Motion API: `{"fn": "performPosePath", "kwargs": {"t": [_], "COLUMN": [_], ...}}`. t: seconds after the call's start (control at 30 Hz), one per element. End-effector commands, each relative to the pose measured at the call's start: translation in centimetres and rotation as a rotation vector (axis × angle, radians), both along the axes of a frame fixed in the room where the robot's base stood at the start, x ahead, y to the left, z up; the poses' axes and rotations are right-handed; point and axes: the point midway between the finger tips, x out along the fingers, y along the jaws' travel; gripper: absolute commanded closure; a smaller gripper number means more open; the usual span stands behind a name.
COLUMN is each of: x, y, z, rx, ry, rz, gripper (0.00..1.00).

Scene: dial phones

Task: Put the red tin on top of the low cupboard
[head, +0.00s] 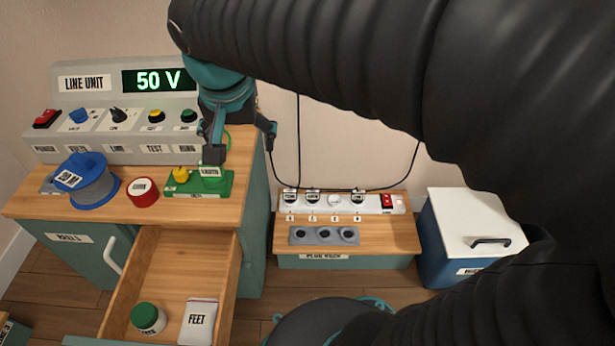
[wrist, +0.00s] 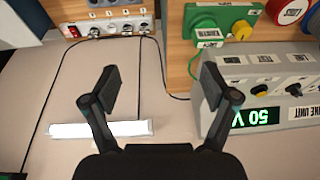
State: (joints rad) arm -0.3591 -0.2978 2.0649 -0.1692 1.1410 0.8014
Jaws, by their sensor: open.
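The red tin (head: 142,192) is a short round tin with a pale labelled lid. It stands on the wooden top of the teal cabinet (head: 253,235), between a blue reel and a green board. In the wrist view the tin (wrist: 291,12) is at the top right edge, partly cut off. My gripper (head: 240,142) is open and empty, above the cabinet's right end and right of the tin. In the wrist view its fingers (wrist: 160,85) are spread with nothing between them. I cannot tell for sure which furniture is the low cupboard.
The line unit (head: 120,125) stands behind the tin. The cabinet's drawer (head: 170,270) is open, holding a green-lidded jar (head: 148,318) and a "FEET" packet (head: 198,322). A low plug rack (head: 345,262) and a blue box with white lid (head: 470,230) are to the right. Cables hang behind.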

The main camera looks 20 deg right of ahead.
Motion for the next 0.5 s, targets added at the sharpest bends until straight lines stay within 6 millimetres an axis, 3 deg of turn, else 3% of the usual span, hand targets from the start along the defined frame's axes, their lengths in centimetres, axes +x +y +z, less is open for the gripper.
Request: {"fn": "performPosePath", "kwargs": {"t": [0.03,0.2,0.33,0.5], "x": [-1.5,-5.7,-8.3,-10.3], "y": [-1.9,-5.9,-7.9,-9.0], "z": [-0.3,-2.0,-3.6,-5.0], "rx": [0.004,-0.009,-0.038,-0.075], "ry": [-0.021,-0.093,-0.147,-0.191], "rz": [0.034,0.186,0.279,0.353], "gripper": [0.14,0.14,0.14,0.14]}}
